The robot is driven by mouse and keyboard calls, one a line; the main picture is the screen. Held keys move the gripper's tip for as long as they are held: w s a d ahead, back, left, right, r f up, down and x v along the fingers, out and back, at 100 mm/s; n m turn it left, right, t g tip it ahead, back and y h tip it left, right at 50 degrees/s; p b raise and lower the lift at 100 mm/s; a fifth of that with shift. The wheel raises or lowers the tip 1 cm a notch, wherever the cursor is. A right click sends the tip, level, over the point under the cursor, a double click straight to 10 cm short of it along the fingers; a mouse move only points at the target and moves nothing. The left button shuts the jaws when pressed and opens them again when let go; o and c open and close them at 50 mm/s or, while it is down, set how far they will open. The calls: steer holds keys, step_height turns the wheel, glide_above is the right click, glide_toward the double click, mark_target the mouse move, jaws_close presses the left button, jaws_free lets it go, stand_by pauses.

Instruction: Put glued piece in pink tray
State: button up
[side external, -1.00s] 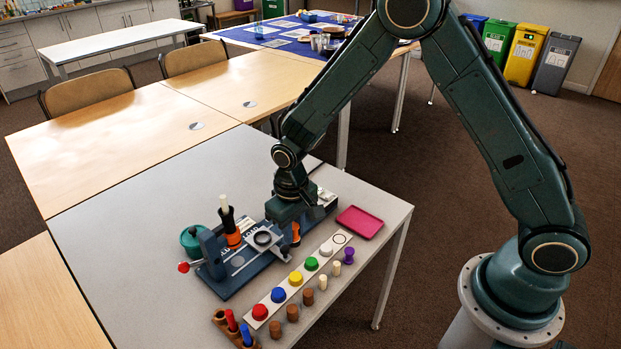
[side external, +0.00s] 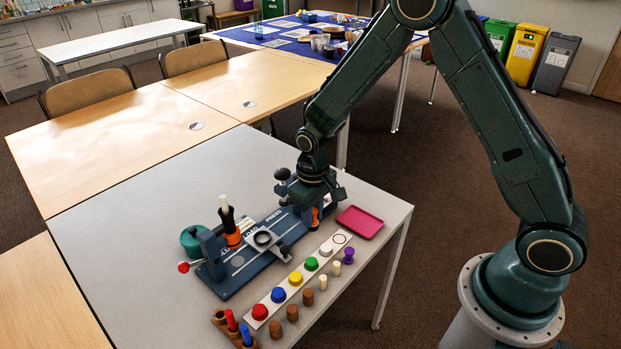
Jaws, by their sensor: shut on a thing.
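My gripper (side external: 318,198) is shut on a small orange piece (side external: 315,214), which I take to be the glued piece. The piece hangs below the jaws over the right end of the blue fixture; most of it is hidden by the jaws and I cannot tell whether it touches the fixture. The pink tray (side external: 360,222) lies flat and empty on the grey table, just right of my gripper.
A white strip (side external: 341,239) with coloured caps and several pegs lies in front, close to the tray.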

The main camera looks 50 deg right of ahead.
steer(key=shift+d, duration=9.15)
steer(key=shift+f, duration=3.85)
steer(key=shift+f, duration=0.3)
steer(key=o, duration=1.2)
steer(key=shift+r, duration=3.5)
